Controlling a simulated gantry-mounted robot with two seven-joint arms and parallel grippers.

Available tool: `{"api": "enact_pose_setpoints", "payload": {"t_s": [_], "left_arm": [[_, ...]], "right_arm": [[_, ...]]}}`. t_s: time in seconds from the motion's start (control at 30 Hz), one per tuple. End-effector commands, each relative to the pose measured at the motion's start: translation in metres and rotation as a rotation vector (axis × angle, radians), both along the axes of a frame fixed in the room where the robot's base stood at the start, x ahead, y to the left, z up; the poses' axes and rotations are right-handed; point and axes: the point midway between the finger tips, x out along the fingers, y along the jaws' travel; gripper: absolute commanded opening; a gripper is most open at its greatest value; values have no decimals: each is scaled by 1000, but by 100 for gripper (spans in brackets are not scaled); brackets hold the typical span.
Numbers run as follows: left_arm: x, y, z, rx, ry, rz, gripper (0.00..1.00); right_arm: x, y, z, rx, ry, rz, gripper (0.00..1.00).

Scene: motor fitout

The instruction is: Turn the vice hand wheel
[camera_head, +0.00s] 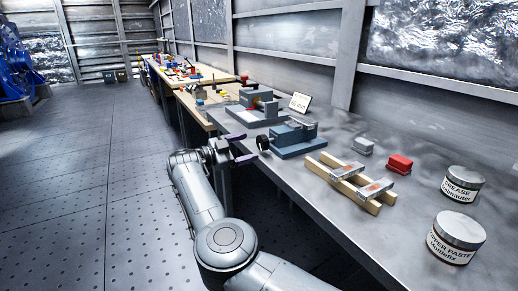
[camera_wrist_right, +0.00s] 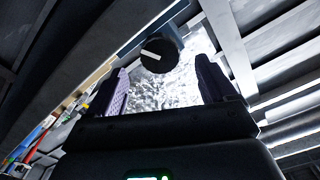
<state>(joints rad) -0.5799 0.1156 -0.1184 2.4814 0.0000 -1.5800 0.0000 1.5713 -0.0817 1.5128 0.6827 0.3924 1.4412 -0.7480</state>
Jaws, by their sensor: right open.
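The blue-grey vice (camera_head: 295,140) stands on the grey workbench near its front edge. Its black round hand wheel (camera_head: 262,142) faces left, toward my right gripper (camera_head: 245,148). My right gripper is open and empty, with its fingers just left of the wheel and apart from it. In the right wrist view, the wheel (camera_wrist_right: 158,55) is a black disc with a white bar mark, ahead of and between the two spread fingertips (camera_wrist_right: 164,72). The vice body is mostly hidden behind the wheel there. My left gripper is not in view.
On the workbench (camera_head: 340,215) are two wooden strips (camera_head: 345,185) bearing small labelled blocks, a red block (camera_head: 399,163), a grease tin (camera_head: 462,184) and a paste tin (camera_head: 455,238). Another grey and red device (camera_head: 255,105) stands behind the vice. The floor left of the bench is clear.

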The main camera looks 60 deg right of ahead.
Motion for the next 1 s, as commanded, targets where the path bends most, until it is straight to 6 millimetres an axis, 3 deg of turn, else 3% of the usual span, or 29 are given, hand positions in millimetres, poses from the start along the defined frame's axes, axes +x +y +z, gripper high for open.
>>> {"api": "enact_pose_setpoints", "payload": {"t_s": [0.3, 0.8, 1.0], "left_arm": [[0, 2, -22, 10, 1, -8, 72], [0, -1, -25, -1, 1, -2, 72], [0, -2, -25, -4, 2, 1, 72]], "right_arm": [[-21, -40, -2, -1, 0, -3, 84], [-26, -51, 0, 0, 0, -1, 84], [-26, -51, 0, 0, 0, -1, 53]]}}
